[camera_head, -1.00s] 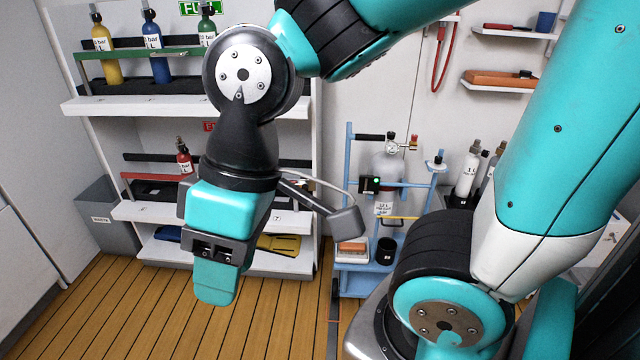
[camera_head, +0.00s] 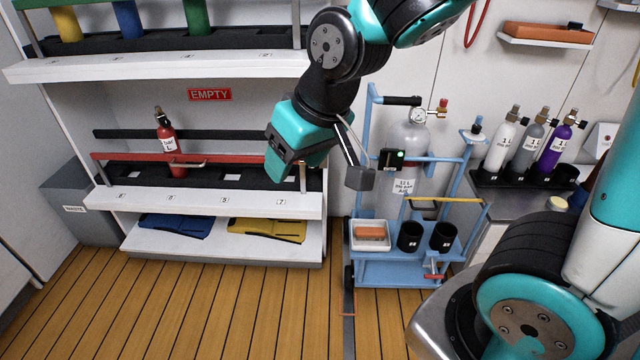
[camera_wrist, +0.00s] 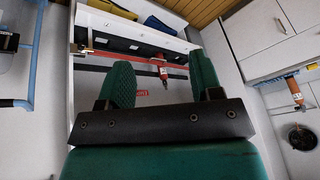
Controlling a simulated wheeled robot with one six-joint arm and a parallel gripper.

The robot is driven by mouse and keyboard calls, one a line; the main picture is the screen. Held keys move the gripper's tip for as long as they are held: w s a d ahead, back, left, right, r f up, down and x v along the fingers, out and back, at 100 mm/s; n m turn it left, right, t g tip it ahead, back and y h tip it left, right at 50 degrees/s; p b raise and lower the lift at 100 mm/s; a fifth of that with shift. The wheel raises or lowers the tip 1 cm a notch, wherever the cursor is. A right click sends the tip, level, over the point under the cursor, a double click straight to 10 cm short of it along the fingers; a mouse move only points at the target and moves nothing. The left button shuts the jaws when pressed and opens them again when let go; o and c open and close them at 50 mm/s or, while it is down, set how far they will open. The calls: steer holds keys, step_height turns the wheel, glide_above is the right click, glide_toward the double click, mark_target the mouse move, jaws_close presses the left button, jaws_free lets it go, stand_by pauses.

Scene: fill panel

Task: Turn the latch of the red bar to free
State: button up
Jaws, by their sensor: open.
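The red bar (camera_head: 120,157) runs across the front of the lower rack shelf. The red bottle (camera_head: 167,145) stands upright behind the bar.
A blue trolley (camera_head: 400,268) with a grey cylinder (camera_head: 408,145) stands right of my gripper. A grey waste bin (camera_head: 80,212) is left of the rack. Blue and yellow fins (camera_head: 265,230) lie on the bottom shelf. The wooden floor (camera_head: 200,305) in front is clear.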

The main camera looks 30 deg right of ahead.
steer(key=w+d+f+m+t+h+b, duration=0.2)
steer(key=w+d+f+t+h+b, duration=0.15)
steer(key=w+d+f+b, duration=0.5)
steer(key=w+d+f+m+t+h+b, duration=0.15)
steer(key=w+d+f+h+b, duration=0.35)
steer(key=f+b, duration=0.55)
steer(key=w+d+f+m+t+h+b, duration=0.1)
steer(key=w+d+f+t+h+b, duration=0.15)
steer(key=w+d+f+b, duration=0.65)
steer(key=w+f+n+t+b, duration=0.4)
steer(key=f+n+t+b, duration=0.35)
steer(key=f+b, duration=0.8)
steer(key=w+d+r+y+p, duration=0.1)
steer(key=w+p, duration=0.4)
steer(key=p, duration=1.2)
steer(key=shift+w+d+r+t, duration=0.25)
steer(key=shift+w+r+t, duration=0.05)
steer(key=shift+w+r, duration=0.05)
steer(key=shift+f+b+x, duration=0.2)
steer(key=shift+x, duration=2.65)
steer(key=shift+f+b+x, duration=0.15)
steer(key=shift+f+x, duration=0.05)
steer(key=shift+x, duration=2.7)
steer(key=shift+w, duration=0.1)
